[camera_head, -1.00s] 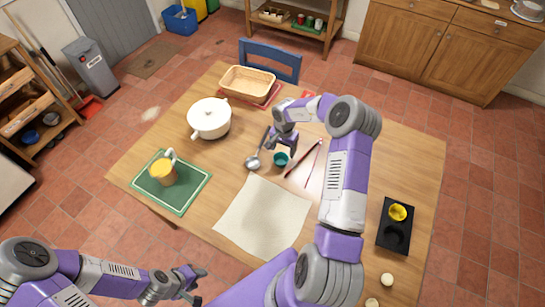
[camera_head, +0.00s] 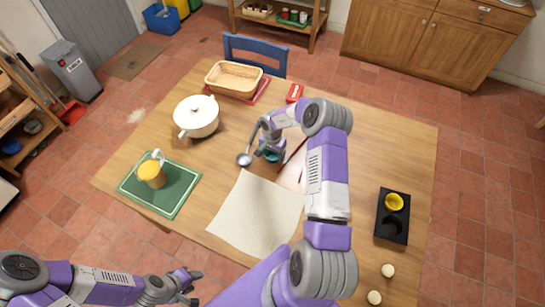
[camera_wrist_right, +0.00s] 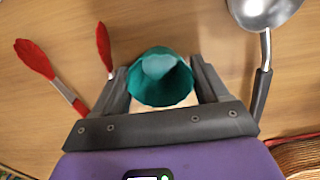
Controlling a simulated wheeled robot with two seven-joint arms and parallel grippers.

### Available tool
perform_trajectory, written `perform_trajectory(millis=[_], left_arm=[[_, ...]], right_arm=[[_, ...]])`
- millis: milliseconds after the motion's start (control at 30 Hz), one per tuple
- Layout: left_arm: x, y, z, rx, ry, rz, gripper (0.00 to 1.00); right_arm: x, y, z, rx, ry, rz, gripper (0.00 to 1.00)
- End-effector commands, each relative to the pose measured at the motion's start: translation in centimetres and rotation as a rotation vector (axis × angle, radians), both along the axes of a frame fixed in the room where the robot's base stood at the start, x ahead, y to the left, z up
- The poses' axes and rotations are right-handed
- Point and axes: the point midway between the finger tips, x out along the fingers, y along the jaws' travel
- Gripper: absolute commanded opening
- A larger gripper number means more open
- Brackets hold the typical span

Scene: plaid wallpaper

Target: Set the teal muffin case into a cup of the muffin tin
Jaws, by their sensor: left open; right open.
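The teal muffin case (camera_head: 271,156) stands on the wooden table, mostly hidden by my right gripper (camera_head: 268,150) in the head view. In the right wrist view the teal case (camera_wrist_right: 160,77) sits between the two fingers of my right gripper (camera_wrist_right: 160,85), which are open, one on each side of it. The black muffin tin (camera_head: 391,216) lies at the right of the table; its far cup holds a yellow case (camera_head: 394,201) and its near cup looks empty. My left gripper (camera_head: 188,284) is open and empty, off the table's near edge.
A ladle (camera_head: 245,158) lies left of the right gripper, and red-tipped tongs (camera_wrist_right: 38,62) lie close by. A white pot (camera_head: 196,117), a basket (camera_head: 233,78), a green board with a jug (camera_head: 151,174), a cloth (camera_head: 255,215) and two small pale round things (camera_head: 387,270) share the table.

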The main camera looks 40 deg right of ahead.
Motion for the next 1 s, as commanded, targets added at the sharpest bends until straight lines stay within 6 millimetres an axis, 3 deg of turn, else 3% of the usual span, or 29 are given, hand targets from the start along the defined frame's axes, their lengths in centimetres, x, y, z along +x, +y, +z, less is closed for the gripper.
perform_trajectory(millis=[67, 267, 333, 367, 633, 1000], left_arm=[[0.0, 0.0, 0.0, 0.0, 0.0, 0.0, 0.43], [0.0, 0.0, 0.0, 0.0, 0.0, 0.0, 0.43], [0.0, 0.0, 0.0, 0.0, 0.0, 0.0, 0.43], [0.0, 0.0, 0.0, 0.0, 0.0, 0.0, 0.43], [0.0, 0.0, 0.2, 0.0, 0.0, 0.0, 0.43], [0.0, 0.0, 1.5, 0.0, 0.0, 0.0, 0.43]], right_arm=[[0.0, 0.0, 0.0, 0.0, 0.0, 0.0, 0.71], [0.0, 0.0, 0.0, 0.0, 0.0, 0.0, 0.4], [0.0, 0.0, 0.0, 0.0, 0.0, 0.0, 0.4], [0.0, 0.0, 0.0, 0.0, 0.0, 0.0, 0.35], [0.0, -0.1, 1.1, 0.0, -0.001, -0.001, 0.35], [0.0, -0.1, 8.2, -0.002, -0.001, -0.001, 0.35]])
